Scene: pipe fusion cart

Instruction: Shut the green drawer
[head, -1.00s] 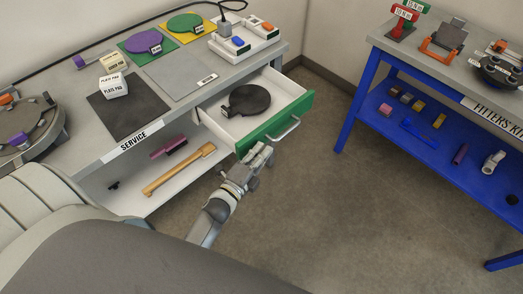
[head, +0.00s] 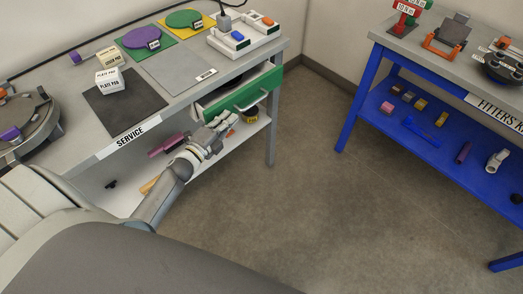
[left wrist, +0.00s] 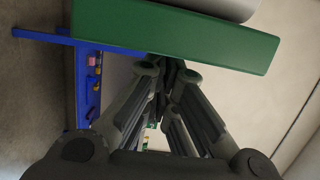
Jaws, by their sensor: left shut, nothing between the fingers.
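The green drawer (head: 262,83) is under the right end of the grey service bench. A silver handle (head: 254,98) runs across the front. My left gripper (head: 224,121) is shut and empty at the left part of the front; its fingertips are close against the green panel, and I cannot tell if they touch. In the left wrist view the green front (left wrist: 180,32) spans the top, just beyond the fingers. My right gripper is not in view.
The service bench (head: 135,140) has pads, discs and a socket block (head: 245,36) on top. Its lower shelf (head: 120,192) holds a purple brush and other items, partly behind my left arm. A blue table (head: 358,95) stands at right, with clear floor between.

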